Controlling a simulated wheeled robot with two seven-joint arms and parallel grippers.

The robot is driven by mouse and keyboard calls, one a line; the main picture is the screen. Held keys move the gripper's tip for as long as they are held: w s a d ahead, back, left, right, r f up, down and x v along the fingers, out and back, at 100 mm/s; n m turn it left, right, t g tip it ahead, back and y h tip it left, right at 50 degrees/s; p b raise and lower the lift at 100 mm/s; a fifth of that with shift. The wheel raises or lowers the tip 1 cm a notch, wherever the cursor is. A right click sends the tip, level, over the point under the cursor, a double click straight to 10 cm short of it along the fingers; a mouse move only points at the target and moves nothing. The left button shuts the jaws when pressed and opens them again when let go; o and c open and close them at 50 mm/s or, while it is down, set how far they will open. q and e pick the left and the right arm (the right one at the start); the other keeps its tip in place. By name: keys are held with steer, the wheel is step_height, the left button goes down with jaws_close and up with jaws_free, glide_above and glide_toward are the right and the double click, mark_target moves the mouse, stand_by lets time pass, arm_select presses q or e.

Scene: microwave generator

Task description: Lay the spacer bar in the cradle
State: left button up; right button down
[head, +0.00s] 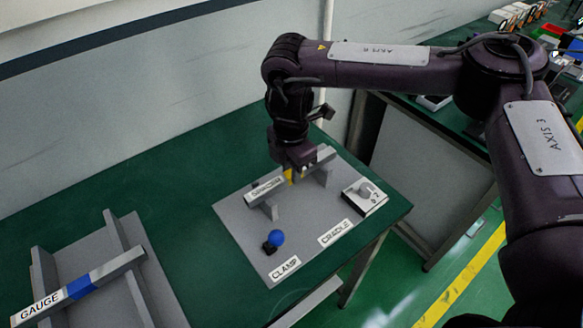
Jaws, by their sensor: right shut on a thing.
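The grey spacer bar (267,188), labelled SPACER with a yellow middle band, lies level over the cradle. My right gripper (293,172) is above it and shut on it near the yellow band, hiding part of its middle. The cradle's two upright supports are beneath the bar, the near one (268,209) to the left and the far one (326,176) to the right. The bar appears to sit at their tops, but I cannot tell whether it touches down fully. My left gripper is not in view.
On the grey plate (240,220) are a blue ball-topped clamp lever (276,238) and a white box with a knob (366,192). A gauge bar (105,270) lies across another grey fixture at lower left. Green table (180,180) is clear between them; a wall stands behind.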

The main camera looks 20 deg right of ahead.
steer(key=shift+f, duration=0.2)
steer(key=c, duration=1.2)
jaws_free()
steer(key=shift+o, duration=0.2)
steer(key=shift+r, duration=0.1)
steer(key=shift+r, duration=0.4)
step_height(320, 180, up, 7)
steer(key=shift+f, duration=0.1)
